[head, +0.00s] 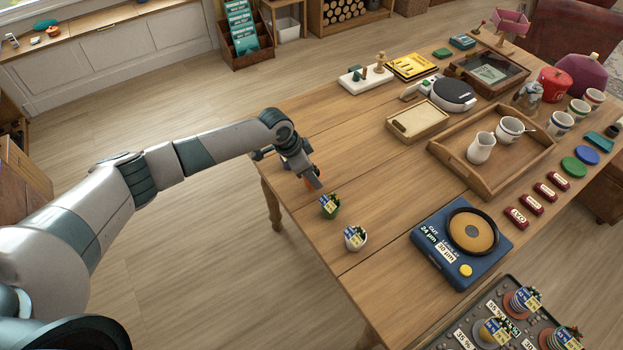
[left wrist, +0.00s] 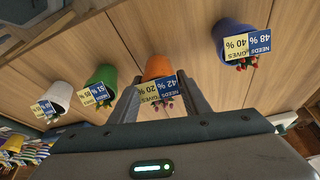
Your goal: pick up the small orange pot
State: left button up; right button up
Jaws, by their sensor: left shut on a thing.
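The small orange pot (left wrist: 157,66) sits between the two fingers of my left gripper (left wrist: 159,88) in the left wrist view, with a blue and yellow label reading "needs 42 %, gives 20 %". The fingers are shut on it. In the head view my left gripper (head: 312,181) is at the table's left edge and hides most of the orange pot. I cannot tell whether the pot touches the table. My right gripper is not in view.
A green pot (head: 329,210) and a white pot (head: 355,241) stand nearby along the same edge. A blue pot (left wrist: 228,33) is on the other side. A blue scale-like device (head: 440,248) and a wooden tray (head: 468,164) stand farther right. Bare tabletop lies between.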

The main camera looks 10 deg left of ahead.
pick_arm(q)
jog(key=shift+w+r+b, duration=0.1)
jog(key=shift+r+b, duration=0.2)
jog(key=shift+r, duration=0.5)
jog(key=s+d+r+b, duration=0.3)
jog(key=s+d+r, duration=0.3)
jog(key=d, duration=0.4)
jog(key=shift+r, duration=0.65)
jog(key=shift+s+d, duration=0.1)
jog(key=shift+d, duration=0.1)
